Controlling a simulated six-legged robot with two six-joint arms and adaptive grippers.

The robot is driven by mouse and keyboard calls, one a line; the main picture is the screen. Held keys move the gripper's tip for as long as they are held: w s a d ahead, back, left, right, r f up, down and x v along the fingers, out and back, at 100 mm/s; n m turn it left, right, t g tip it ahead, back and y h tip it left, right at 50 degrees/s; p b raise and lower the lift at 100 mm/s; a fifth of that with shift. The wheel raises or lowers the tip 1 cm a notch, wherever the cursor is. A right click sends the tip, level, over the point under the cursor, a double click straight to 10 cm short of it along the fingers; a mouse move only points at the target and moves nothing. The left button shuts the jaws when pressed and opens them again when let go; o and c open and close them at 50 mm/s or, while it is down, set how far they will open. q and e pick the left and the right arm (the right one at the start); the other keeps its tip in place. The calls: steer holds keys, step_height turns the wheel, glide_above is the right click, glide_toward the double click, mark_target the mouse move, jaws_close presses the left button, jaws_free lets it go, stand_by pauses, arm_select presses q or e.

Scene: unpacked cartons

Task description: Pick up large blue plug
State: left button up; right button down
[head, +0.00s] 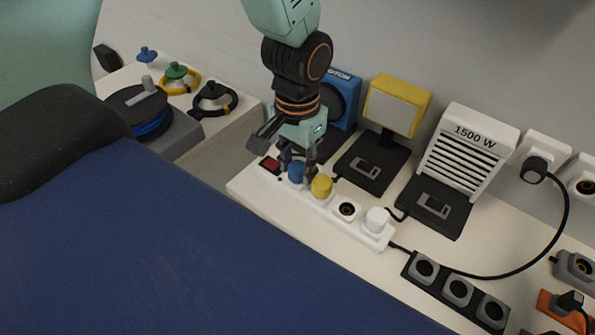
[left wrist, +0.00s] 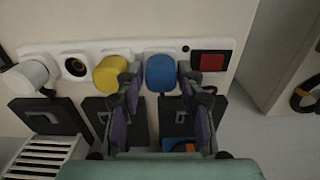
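The large blue plug (head: 296,172) sits in the white power strip (head: 323,213), between the red switch (head: 270,165) and a yellow plug (head: 321,186). It also shows in the left wrist view (left wrist: 160,73). My left gripper (head: 292,161) is over the strip with its fingers pointing down. In the left wrist view, the fingers of my left gripper (left wrist: 160,79) stand on either side of the blue plug, with small gaps visible. The left finger is close to the yellow plug (left wrist: 111,73). My right gripper is not in view.
The strip also has an empty socket (head: 347,208) and a white plug (head: 376,219). Behind it stand a blue device (head: 339,94), a yellow lamp (head: 397,103) and a white heater (head: 468,150). A black strip (head: 458,290) lies at right. A cable reel (head: 143,108) stands at left.

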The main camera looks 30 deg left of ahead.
mark_target(298, 166)
arm_select(q)
steer(key=shift+w, duration=0.1)
steer(key=shift+c, duration=0.7)
steer(key=shift+a+f, duration=0.1)
steer(key=c, duration=0.3)
jaws_close()
step_height(298, 166, up, 9)
steer(key=p, duration=0.2)
steer(key=shift+p, duration=0.35)
steer(key=shift+r, duration=0.55)
